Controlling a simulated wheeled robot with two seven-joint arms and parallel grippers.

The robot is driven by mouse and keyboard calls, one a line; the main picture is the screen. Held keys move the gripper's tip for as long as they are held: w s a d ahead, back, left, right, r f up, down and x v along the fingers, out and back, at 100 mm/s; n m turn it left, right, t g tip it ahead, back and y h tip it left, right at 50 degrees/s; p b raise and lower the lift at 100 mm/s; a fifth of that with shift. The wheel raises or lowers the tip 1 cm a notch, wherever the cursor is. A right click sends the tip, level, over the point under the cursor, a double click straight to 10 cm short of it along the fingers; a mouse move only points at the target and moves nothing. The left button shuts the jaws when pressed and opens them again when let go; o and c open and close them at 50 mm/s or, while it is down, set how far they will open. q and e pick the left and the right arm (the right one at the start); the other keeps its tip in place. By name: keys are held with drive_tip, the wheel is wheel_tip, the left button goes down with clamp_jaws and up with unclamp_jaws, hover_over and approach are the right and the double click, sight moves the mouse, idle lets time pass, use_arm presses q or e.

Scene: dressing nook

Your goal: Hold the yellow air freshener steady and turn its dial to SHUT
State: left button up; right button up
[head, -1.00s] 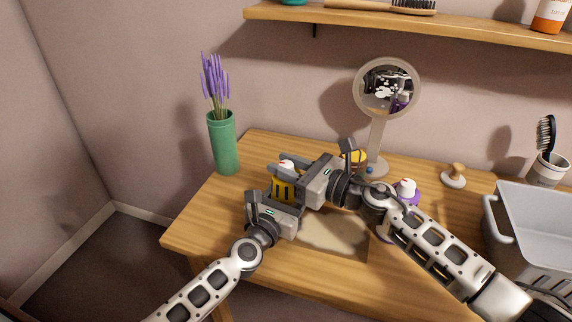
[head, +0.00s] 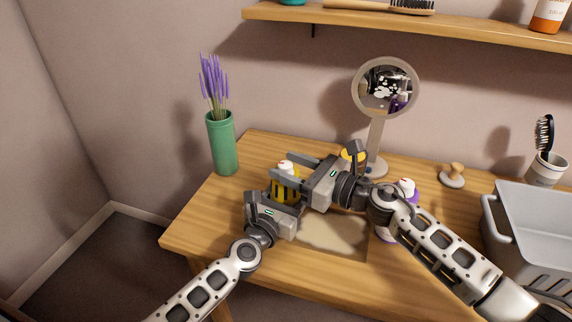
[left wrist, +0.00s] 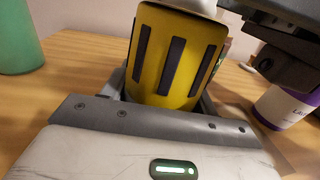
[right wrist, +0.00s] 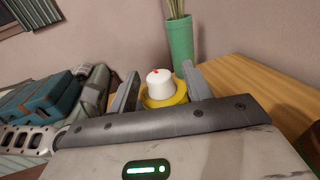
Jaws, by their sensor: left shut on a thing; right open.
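The yellow air freshener (head: 283,190), with dark vertical slots, stands upright on the table's left part. Its white dial (head: 287,167) is on top; a red mark shows on the dial in the right wrist view (right wrist: 159,82). I cannot read any lettering there. My left gripper (head: 276,197) is shut on the yellow body, which fills the jaws in the left wrist view (left wrist: 174,55). My right gripper (head: 293,171) is open, its fingers on either side of the white dial and apart from it.
A green vase (head: 222,143) with lavender stands at the left. A round mirror (head: 376,140), a purple container with a white top (head: 407,187), a wooden-knobbed object (head: 453,175) and a grey basket (head: 535,225) are to the right.

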drive_tip(key=v, duration=0.6)
drive_tip(key=shift+d, duration=0.2)
drive_tip(key=shift+s+a, duration=0.1)
drive_tip(key=s+m+t+h, duration=0.4)
drive_tip(key=s+t, duration=0.1)
drive_tip(key=s, duration=0.1)
drive_tip(key=shift+m+h, duration=0.3)
drive_tip(key=x, duration=1.2)
drive_tip(key=shift+w+d+f, duration=0.2)
drive_tip(key=shift+d+f, duration=0.1)
drive_tip(key=c, duration=0.9)
drive_tip(key=shift+c, duration=0.2)
